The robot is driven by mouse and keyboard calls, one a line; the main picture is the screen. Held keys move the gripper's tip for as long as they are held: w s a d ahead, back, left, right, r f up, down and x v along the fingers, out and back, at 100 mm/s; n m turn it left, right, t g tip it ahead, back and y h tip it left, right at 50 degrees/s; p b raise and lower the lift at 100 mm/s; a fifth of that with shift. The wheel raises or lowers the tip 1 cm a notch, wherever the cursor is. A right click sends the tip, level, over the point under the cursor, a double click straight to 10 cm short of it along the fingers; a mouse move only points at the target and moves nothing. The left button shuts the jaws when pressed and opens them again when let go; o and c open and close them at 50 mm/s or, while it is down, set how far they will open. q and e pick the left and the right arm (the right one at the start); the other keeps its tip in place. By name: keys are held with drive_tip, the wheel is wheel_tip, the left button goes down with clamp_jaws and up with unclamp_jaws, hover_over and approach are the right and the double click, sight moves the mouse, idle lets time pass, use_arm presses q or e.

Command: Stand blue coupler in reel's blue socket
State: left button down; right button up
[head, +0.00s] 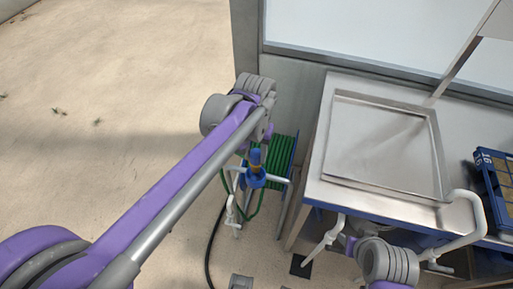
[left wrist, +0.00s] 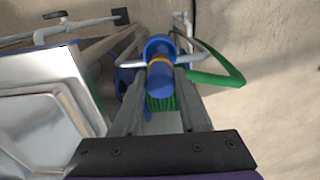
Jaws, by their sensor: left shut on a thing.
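The blue coupler (head: 255,157) with an orange band is at the green hose reel (head: 282,160), beside the metal bench. It also shows in the left wrist view (left wrist: 160,82), between the fingers of my left gripper (left wrist: 158,88), which is shut on it. The blue socket (head: 256,178) is a round blue cup on the reel's frame, directly below the coupler in the head view. Its rim shows at the coupler's far end in the left wrist view (left wrist: 158,42). I cannot tell whether the coupler's end is inside. My right gripper (head: 350,243) is small and its fingers are unclear.
A metal bench with a shallow tray (head: 432,140) stands right of the reel. A blue crate (head: 497,185) sits at the far right. The floor (head: 90,110) at left is mostly clear.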

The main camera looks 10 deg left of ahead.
sight(255, 165)
use_arm(q)
drive_tip(key=shift+f+b, duration=1.55)
drive_tip(key=shift+f, duration=0.85)
drive_tip(key=shift+f, duration=0.65)
drive_tip(key=c, duration=0.7)
unclamp_jaws()
drive_tip(key=shift+c, duration=0.2)
drive_tip(key=shift+r, duration=0.1)
